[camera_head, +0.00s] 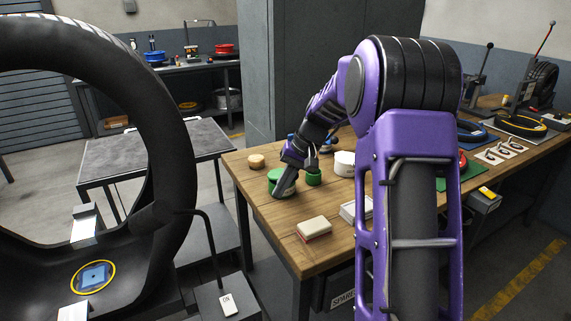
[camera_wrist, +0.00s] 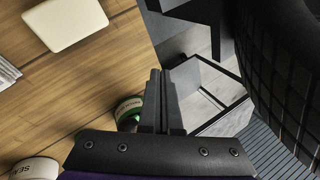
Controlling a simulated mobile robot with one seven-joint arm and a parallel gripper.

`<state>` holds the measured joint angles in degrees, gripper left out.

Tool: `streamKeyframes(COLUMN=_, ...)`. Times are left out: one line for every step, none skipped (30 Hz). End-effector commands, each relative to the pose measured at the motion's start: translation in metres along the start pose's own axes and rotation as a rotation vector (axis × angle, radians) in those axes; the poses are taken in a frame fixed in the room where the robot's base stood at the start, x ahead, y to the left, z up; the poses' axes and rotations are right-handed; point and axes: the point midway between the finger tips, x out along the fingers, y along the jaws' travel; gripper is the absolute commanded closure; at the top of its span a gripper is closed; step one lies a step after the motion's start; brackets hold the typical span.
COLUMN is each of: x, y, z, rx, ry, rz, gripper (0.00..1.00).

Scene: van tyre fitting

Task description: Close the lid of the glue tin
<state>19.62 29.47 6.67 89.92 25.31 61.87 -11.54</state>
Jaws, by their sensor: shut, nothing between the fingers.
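A green tin (camera_head: 272,177) stands on the near left part of the wooden bench and is probably the glue tin. A smaller green round piece (camera_head: 313,178) is just right of it; I cannot tell whether it is the lid. In the wrist view a green and white tin (camera_wrist: 127,109) shows partly behind my fingers, its top largely hidden. My gripper (camera_head: 282,193) is shut and empty, tilted down across the front of the green tin. In the wrist view its fingers (camera_wrist: 160,75) are together. I cannot tell whether they touch the tin.
A white tin (camera_head: 344,163) stands to the right, a wooden disc (camera_head: 256,161) behind left. A pale block (camera_head: 314,227) lies near the front of the wooden bench (camera_head: 270,215). A large tyre (camera_head: 165,110) stands at left. My arm hides the bench's middle.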

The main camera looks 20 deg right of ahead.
Motion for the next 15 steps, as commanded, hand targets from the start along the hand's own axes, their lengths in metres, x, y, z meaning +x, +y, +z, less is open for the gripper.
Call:
streamKeyframes(x=-0.017, y=-0.015, z=-0.001, rx=-0.21, ry=0.049, rz=0.096, gripper=1.0)
streamKeyframes(x=-0.026, y=-0.022, z=-0.003, rx=-0.336, ry=0.073, rz=0.156, gripper=1.0)
streamKeyframes(x=-0.038, y=-0.03, z=-0.005, rx=-0.495, ry=0.1, rz=0.233, gripper=1.0)
streamKeyframes(x=-0.048, y=-0.036, z=-0.008, rx=-0.607, ry=0.118, rz=0.287, gripper=1.0)
streamKeyframes(x=-0.057, y=-0.043, z=-0.01, rx=-0.709, ry=0.135, rz=0.338, gripper=1.0)
streamKeyframes(x=-0.069, y=-0.051, z=-0.013, rx=-0.833, ry=0.152, rz=0.402, gripper=1.0)
streamKeyframes(x=-0.077, y=-0.057, z=-0.014, rx=-0.916, ry=0.16, rz=0.444, gripper=1.0)
streamKeyframes(x=-0.084, y=-0.062, z=-0.015, rx=-0.987, ry=0.169, rz=0.483, gripper=1.0)
streamKeyframes(x=-0.092, y=-0.069, z=-0.017, rx=-1.069, ry=0.176, rz=0.526, gripper=1.0)
streamKeyframes(x=-0.097, y=-0.073, z=-0.018, rx=-1.118, ry=0.18, rz=0.554, gripper=1.0)
streamKeyframes(x=-0.101, y=-0.076, z=-0.018, rx=-1.157, ry=0.182, rz=0.576, gripper=1.0)
streamKeyframes(x=-0.105, y=-0.08, z=-0.019, rx=-1.198, ry=0.186, rz=0.599, gripper=1.0)
streamKeyframes(x=-0.107, y=-0.081, z=-0.02, rx=-1.219, ry=0.187, rz=0.611, gripper=1.0)
streamKeyframes(x=-0.108, y=-0.082, z=-0.021, rx=-1.233, ry=0.187, rz=0.619, gripper=1.0)
streamKeyframes(x=-0.107, y=-0.081, z=-0.022, rx=-1.242, ry=0.186, rz=0.624, gripper=1.0)
